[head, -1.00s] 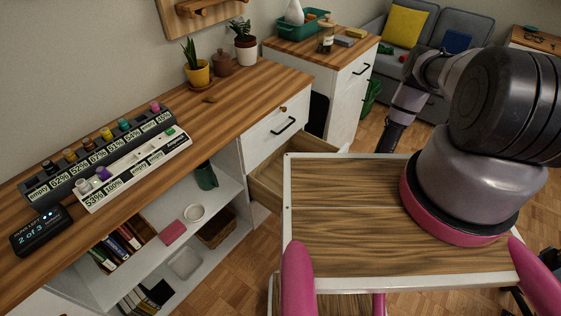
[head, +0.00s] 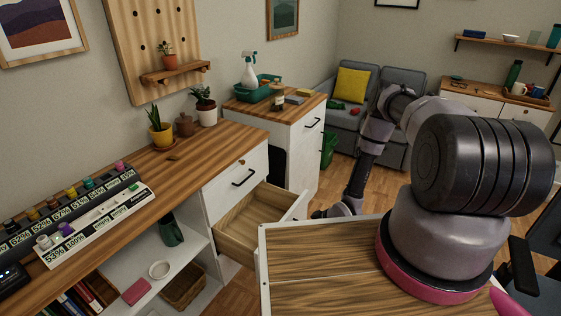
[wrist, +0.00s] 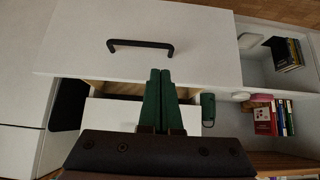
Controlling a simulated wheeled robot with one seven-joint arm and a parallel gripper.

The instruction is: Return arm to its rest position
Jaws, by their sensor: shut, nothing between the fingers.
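My arm reaches forward from the wood-topped base and bends down to my gripper (head: 332,210) near the open drawer (head: 250,220), partly hidden by the base top. In the wrist view, the green fingers of my gripper (wrist: 160,74) are together with nothing between them. They overlap the white drawer front with its black handle (wrist: 140,46) in the picture; I cannot tell whether they touch it.
The drawer stands out from the white desk, close to my base. The wooden desktop (head: 190,165) holds plants and a labelled rack (head: 100,225). A white side cabinet (head: 305,150) stands behind. A dark chair (head: 540,225) is at the right. Floor shows beyond the drawer.

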